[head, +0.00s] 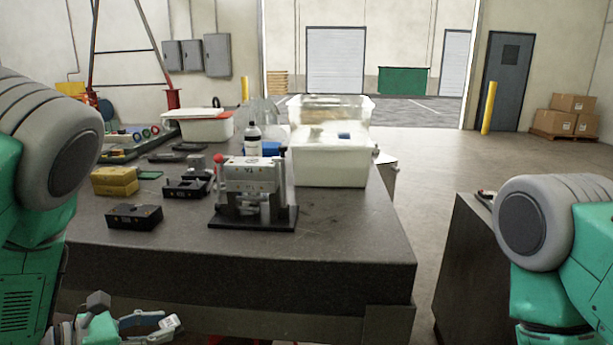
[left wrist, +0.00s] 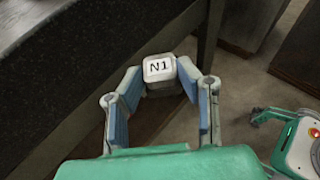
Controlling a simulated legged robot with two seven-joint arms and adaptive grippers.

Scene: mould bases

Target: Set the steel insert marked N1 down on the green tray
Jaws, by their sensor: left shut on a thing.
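The steel insert marked N1 (left wrist: 160,69) is between the fingertips of my left gripper (left wrist: 162,80) in the left wrist view, with its labelled top face showing. The gripper is shut on it. In the head view my left gripper (head: 138,325) is at the bottom left, below and in front of the near table edge. I cannot make out a green tray for certain. A small flat green thing (head: 150,175) lies on the table beside the yellow blocks. My right gripper is not in view.
The dark table (head: 340,240) carries a mould fixture (head: 254,190), black bases (head: 134,216), yellow blocks (head: 115,181), a bottle (head: 253,139) and a white bin (head: 330,166). The table's front right top is clear. Another dark table (head: 462,250) stands at the right.

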